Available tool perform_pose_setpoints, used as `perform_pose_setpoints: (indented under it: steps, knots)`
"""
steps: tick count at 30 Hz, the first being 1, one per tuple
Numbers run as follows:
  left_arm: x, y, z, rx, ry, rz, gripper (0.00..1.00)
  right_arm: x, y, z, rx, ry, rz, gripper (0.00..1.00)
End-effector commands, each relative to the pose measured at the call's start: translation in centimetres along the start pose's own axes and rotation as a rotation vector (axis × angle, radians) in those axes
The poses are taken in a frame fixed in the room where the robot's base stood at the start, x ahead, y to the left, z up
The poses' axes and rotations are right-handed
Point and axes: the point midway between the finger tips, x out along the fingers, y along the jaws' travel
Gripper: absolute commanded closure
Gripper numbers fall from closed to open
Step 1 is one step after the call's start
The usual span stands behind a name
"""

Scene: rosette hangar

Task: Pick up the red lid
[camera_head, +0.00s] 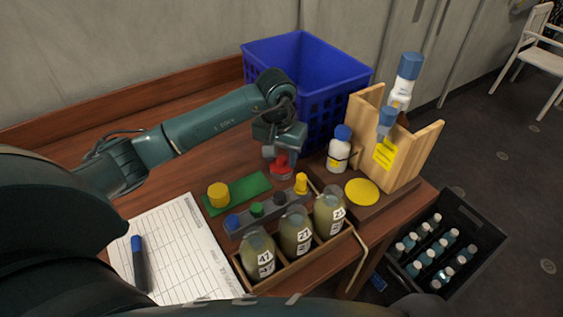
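The red lid (279,168) is on or just above the wooden table, between the green mat and the blue crate. My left gripper (280,157) points down right at the lid, with its fingertips at either side of it. The fingers partly cover the lid. I cannot tell whether they press on it or stand slightly apart from it. My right gripper is not in view.
A blue crate (262,62) stands behind the gripper. A green mat (250,188) with a yellow lid (218,194), a grey strip with coloured caps, and a wooden rack (294,268) of bottles lie in front. A white bottle (339,152) and wooden holder (413,160) stand right.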

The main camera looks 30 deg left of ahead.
Motion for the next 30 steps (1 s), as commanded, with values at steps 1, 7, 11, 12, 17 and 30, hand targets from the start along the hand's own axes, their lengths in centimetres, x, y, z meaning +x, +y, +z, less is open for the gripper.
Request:
perform_pose_setpoints:
  steps: [1,7,11,12,17,30]
  knots:
    - [0.0,0.0,0.0,0.000,0.000,0.000,0.62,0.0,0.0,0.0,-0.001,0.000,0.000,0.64]
    - [0.0,0.0,0.0,0.000,0.000,0.000,0.79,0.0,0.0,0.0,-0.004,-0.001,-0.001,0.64]
    - [0.0,0.0,0.0,0.000,0.000,0.000,0.90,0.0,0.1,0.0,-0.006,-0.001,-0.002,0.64]
    - [0.0,0.0,0.0,0.000,0.000,0.000,0.93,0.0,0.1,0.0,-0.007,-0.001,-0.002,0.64]
    - [-0.1,0.0,0.0,0.000,0.000,0.000,1.00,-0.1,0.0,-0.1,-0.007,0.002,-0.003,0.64]
    - [-4.1,-0.1,-0.7,-0.001,0.007,-0.001,1.00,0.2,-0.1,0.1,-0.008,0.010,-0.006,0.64]
